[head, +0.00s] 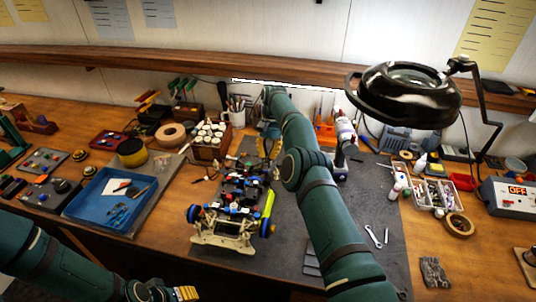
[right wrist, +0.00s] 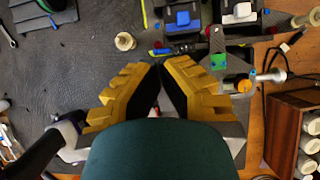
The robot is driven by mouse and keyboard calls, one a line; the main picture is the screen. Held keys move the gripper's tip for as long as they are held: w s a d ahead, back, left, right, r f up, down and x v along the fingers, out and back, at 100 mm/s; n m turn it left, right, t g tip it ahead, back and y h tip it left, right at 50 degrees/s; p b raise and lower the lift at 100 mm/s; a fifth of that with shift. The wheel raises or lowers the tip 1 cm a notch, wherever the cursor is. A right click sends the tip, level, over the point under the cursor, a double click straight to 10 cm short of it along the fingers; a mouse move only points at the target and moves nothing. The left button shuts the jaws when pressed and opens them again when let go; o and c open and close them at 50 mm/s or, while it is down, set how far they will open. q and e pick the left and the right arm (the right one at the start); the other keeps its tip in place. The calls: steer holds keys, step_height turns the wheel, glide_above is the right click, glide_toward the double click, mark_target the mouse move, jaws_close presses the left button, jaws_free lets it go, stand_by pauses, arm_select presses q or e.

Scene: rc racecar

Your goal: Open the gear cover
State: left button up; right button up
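The RC racecar (head: 232,205) sits on the dark grey mat, its cream bumper toward me. It has blue wheel parts and a yellow-green strip on its right side. I cannot make out which part is the gear cover. My right gripper (head: 266,147) is over the mat just beyond the car's far end, partly hidden by my arm. In the right wrist view my right gripper (right wrist: 159,66) has its yellow fingertips together with nothing seen between them. Part of the car (right wrist: 205,45) lies just past the tips. My left gripper (head: 185,293) is at the bottom edge, apart from the car.
A blue tray (head: 85,204) with tools lies left of the car. A wooden bottle rack (head: 210,148) stands close to the right gripper. A magnifier lamp (head: 404,95) overhangs the right side. A wrench (head: 373,236) lies on the mat (head: 390,270), which has bare room right of my arm.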

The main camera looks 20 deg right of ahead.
steer(key=o, duration=0.6)
steer(key=shift+d+f+t, duration=0.1)
steer(key=shift+f+t, duration=0.1)
steer(key=shift+t, duration=0.1)
